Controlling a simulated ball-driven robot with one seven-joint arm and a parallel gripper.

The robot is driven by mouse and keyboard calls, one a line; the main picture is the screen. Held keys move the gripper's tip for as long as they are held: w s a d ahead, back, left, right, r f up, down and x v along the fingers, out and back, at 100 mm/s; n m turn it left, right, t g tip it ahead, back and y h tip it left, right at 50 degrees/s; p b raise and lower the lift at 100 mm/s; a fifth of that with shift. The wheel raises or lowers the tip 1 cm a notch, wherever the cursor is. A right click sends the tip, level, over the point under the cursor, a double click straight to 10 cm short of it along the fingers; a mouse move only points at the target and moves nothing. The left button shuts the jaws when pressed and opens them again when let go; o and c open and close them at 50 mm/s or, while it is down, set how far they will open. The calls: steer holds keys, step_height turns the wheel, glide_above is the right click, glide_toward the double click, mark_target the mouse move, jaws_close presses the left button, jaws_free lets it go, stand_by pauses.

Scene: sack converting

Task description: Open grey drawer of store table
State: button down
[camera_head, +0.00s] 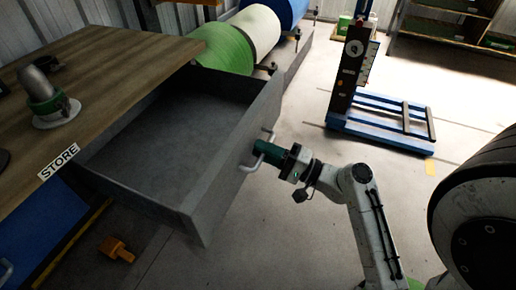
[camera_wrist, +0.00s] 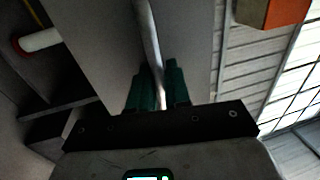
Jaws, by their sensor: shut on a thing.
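The grey drawer (camera_head: 208,186) of the store table (camera_head: 101,55) is pulled far out, and its inside looks empty in the head view. A "STORE" label (camera_head: 58,161) marks the table's edge. My gripper (camera_head: 262,152) is at the bar handle (camera_head: 251,163) on the drawer's front. In the wrist view the green fingers of my gripper (camera_wrist: 158,88) are shut on the handle (camera_wrist: 152,45), with one finger on each side of the bar. The drawer's front panel also shows there (camera_wrist: 186,30).
A small grey device with a green band (camera_head: 45,97) stands on the tabletop. Green, white and blue rolls (camera_head: 253,32) lie behind the drawer. A blue-based stand (camera_head: 385,122) is at the back right. An orange object (camera_head: 116,248) is below the drawer.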

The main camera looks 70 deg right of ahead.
steer(key=shift+f, duration=0.1)
steer(key=c, duration=1.3)
jaws_free()
steer(key=s, duration=0.3)
steer(key=s+f, duration=0.1)
steer(key=s, duration=0.3)
steer(key=s+f, duration=0.1)
steer(key=s, duration=0.2)
steer(key=shift+s+d+p, duration=0.15)
steer(key=shift+s+p, duration=0.15)
